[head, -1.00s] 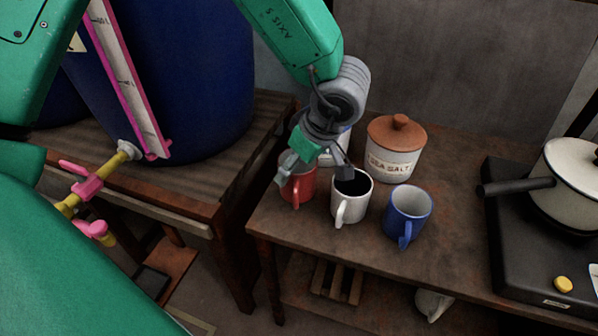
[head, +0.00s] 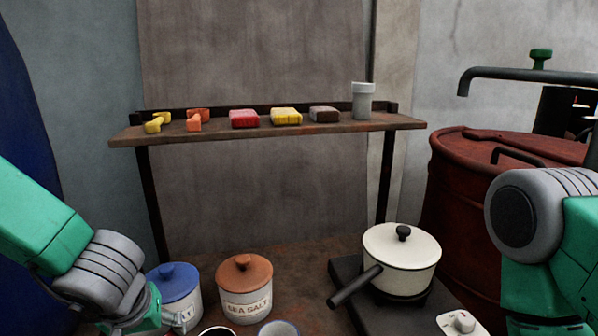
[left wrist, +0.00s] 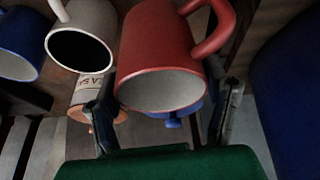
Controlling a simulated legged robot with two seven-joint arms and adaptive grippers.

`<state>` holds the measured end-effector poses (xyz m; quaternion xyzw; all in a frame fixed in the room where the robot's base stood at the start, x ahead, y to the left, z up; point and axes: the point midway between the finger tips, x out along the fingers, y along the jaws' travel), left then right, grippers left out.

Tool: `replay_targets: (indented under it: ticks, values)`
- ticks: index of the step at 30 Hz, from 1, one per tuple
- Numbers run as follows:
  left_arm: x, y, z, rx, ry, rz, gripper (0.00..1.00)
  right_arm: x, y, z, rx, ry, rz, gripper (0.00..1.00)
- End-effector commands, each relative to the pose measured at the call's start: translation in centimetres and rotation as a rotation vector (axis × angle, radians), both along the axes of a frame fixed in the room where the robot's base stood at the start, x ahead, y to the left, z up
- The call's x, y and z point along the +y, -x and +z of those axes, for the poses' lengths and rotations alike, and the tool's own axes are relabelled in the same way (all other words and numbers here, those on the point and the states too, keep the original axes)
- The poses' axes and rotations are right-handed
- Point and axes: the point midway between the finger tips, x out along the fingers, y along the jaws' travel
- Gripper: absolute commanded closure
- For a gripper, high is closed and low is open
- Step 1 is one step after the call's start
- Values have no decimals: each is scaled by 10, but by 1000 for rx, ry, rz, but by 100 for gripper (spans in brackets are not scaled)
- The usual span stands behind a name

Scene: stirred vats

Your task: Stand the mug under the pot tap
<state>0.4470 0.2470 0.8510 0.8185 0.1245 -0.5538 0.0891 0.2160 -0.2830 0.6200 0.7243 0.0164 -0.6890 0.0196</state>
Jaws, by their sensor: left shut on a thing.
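A red mug (left wrist: 158,45) fills the middle of the left wrist view, its mouth towards the camera and its handle at the upper right. My left gripper (left wrist: 163,118) has a finger on each side of the mug and is shut on it. In the head view only the left wrist shows at the lower left; the red mug is not visible there. A dark bent tap (head: 520,74) with a green knob stands at the upper right, its spout ending above the red drum's left side. My right arm is at the right edge, its gripper out of frame.
A white pot (head: 402,262) stands on a dark hob. A salt jar (head: 245,290) and a blue-lidded jar (head: 178,284) stand at the left. A white mug (left wrist: 82,38) and a blue mug (left wrist: 18,42) are beside the red one. A shelf (head: 270,131) holds small items. A red drum (head: 455,190) is right.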

Motion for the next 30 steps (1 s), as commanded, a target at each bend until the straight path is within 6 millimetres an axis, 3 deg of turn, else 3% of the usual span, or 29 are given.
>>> replay_targets:
  ticks: [3, 7, 16, 30]
  values:
    - [-11, 7, -2, -6, -7, -204, 64, 0, 0, 0, 0, -1, 1, 51]
    - [-17, 16, -12, -4, -18, -302, 64, 0, 0, 0, 0, -1, 1, 51]
    - [-17, 50, -54, -6, -21, -313, 64, 0, 0, 0, 0, 0, 0, 51]
    - [-17, 54, -58, -8, -13, -307, 64, 0, 0, 0, 0, 0, 1, 51]
